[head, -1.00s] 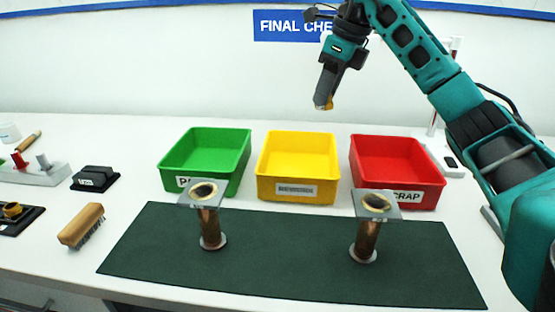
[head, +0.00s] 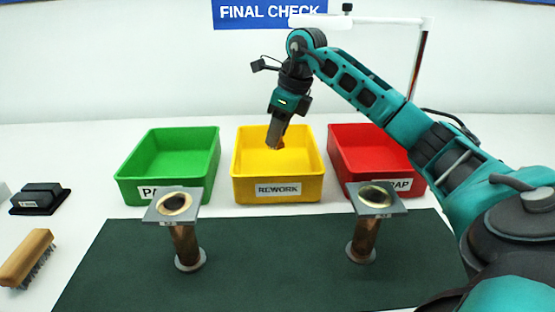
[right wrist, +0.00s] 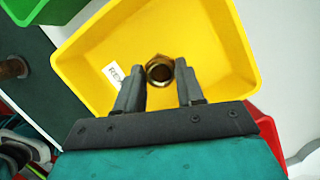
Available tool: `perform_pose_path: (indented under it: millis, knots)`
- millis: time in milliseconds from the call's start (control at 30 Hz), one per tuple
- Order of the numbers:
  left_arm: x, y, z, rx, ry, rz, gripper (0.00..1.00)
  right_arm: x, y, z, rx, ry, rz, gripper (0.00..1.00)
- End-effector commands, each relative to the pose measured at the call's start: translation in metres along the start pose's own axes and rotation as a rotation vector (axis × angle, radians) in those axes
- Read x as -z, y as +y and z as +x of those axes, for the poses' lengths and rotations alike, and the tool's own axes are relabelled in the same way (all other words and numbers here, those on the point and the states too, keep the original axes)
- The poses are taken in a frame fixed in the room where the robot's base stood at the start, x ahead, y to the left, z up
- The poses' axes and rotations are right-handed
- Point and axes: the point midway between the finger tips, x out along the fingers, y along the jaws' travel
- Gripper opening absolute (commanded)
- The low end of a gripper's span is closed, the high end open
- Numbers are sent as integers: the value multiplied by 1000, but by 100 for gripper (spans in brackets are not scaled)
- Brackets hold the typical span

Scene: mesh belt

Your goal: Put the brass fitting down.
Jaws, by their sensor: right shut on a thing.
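My right gripper (head: 276,142) points down over the yellow bin (head: 278,196) labelled REWORK. In the right wrist view the brass fitting (right wrist: 159,70), a short hollow ring-like piece, sits between the two fingers of the right gripper (right wrist: 160,82), which is shut on it. The yellow bin's bare floor (right wrist: 205,50) lies below the fitting, and I see nothing lying in it. In the head view the fitting is almost hidden by the fingers. My left gripper is not in view.
A green bin (head: 165,190) stands left of the yellow one, a red bin (head: 345,160) right. In front, on a dark green mat (head: 270,260), stand two copper-coloured posts with square plates (head: 172,206) (head: 377,198). A brush (head: 27,258) and black block (head: 38,198) lie left.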

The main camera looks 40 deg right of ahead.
Motion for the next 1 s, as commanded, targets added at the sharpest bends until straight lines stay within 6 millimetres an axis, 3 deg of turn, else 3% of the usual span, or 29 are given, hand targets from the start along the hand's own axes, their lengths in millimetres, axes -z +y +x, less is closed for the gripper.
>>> perform_pose_path:
  millis: [33,267,500,900,933,1000]
  knots:
    - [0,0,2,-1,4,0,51,4,0,10,0,2,1,2]
    - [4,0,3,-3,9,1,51,8,0,25,2,-1,1,2]
    - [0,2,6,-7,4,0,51,18,0,56,0,0,0,2]
    - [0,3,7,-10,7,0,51,19,0,61,2,-2,0,2]
    - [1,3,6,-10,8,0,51,19,0,61,1,-1,0,40]
    - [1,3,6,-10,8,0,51,19,0,61,1,-1,0,46]
